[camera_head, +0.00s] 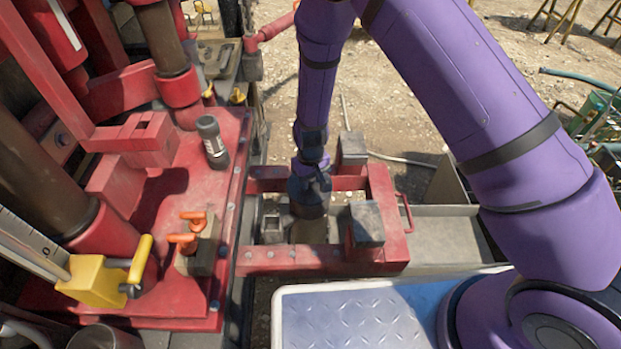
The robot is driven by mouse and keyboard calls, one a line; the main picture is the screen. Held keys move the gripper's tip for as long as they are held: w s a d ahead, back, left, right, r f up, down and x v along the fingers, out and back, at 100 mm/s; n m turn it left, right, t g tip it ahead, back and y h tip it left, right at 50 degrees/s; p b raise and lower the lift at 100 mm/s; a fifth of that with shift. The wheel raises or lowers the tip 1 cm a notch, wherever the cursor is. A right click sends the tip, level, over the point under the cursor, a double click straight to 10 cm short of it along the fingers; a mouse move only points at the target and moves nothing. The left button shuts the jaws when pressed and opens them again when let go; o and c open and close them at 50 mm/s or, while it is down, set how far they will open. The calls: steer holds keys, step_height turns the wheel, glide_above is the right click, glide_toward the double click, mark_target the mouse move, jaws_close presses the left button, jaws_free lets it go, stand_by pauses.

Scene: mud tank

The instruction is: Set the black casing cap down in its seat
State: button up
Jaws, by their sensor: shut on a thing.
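My gripper (309,192) is at the lower end of the purple arm, pointing down over the red frame (374,258). It is shut on a dark, round thing that I take to be the black casing cap (308,208). The gripper and arm cover most of it, and its outline merges with the dark gripper. A brownish upright cylinder (308,232) shows just below it, inside the frame. I cannot tell whether the cap touches this cylinder or is above it. The seat itself is not clearly visible.
Dark blocks (367,224) and (351,148) sit on the frame right of my gripper. On the red deck at left stand a black cylinder (212,141), orange-handled clamp (193,230) and yellow-handled tool (105,277). Gravel lies behind.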

steer(key=shift+f, duration=0.55)
stand_by(0.4)
steer(key=o, duration=1.1)
step_height(320, 180, up, 11)
steer(key=shift+f, duration=0.1)
